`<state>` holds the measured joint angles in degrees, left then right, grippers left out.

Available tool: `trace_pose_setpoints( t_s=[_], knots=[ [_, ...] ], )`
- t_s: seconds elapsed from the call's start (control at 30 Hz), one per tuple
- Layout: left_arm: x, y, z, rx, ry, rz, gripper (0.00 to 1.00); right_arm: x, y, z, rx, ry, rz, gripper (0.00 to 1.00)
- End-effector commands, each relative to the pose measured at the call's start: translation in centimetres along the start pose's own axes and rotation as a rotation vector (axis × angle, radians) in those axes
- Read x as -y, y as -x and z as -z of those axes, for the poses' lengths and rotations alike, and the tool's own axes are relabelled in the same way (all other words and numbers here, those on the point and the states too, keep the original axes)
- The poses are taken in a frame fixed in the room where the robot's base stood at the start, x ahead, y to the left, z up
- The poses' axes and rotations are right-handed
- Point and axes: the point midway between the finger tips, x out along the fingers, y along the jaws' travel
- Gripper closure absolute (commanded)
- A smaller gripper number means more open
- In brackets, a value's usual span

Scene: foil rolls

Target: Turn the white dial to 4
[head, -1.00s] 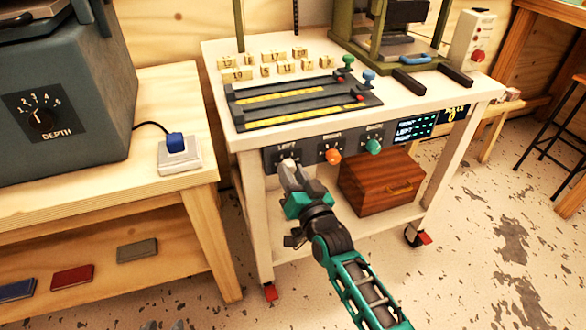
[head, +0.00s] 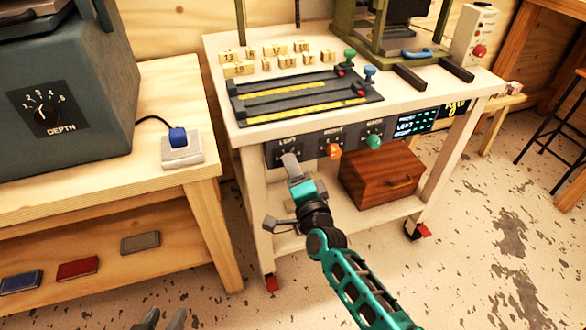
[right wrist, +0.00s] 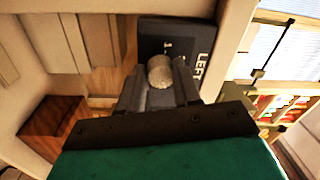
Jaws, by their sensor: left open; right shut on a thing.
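The white dial (right wrist: 160,71) sits on the dark panel marked LEFT, on the front of the white cart. In the right wrist view it is between the fingertips of my right gripper (right wrist: 160,88), which is shut on it. A "1" shows beside the dial; the other marks and its pointer are hidden or too small to read. In the head view my right gripper (head: 290,160) reaches the panel and mostly covers the dial. My left gripper (head: 162,320) is open and empty at the bottom edge, away from the cart.
An orange dial (head: 333,151) and a green dial (head: 374,141) sit right of the white dial. A wooden box (head: 380,178) stands on the lower shelf. A grey machine (head: 60,105) with a DEPTH dial (head: 45,115) stands on the left bench.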

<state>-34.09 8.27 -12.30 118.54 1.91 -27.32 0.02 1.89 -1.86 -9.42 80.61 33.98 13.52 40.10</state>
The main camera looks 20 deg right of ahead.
Motion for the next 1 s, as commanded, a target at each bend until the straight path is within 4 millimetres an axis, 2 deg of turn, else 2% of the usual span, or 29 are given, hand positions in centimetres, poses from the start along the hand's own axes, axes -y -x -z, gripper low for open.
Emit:
trace_pose_setpoints(
  t_s=[0.3,0.87,0.9,1.0],
  knots=[
    [0.04,-0.14,0.13,-0.005,-0.001,0.000,0.57,0.02,0.00,-0.06,-0.008,-0.134,-0.003,0.98],
    [0.25,-0.11,-0.01,-0.002,-0.013,0.000,0.57,0.05,0.00,-0.06,-0.010,-0.168,-0.003,0.98],
    [0.25,-0.11,-0.01,-0.002,-0.013,0.000,0.57,0.05,0.00,-0.06,-0.010,-0.168,-0.003,0.66],
    [0.25,-0.11,-0.02,-0.001,-0.013,0.000,0.57,0.06,0.00,-0.06,-0.010,-0.167,-0.003,0.57]
  ],
)
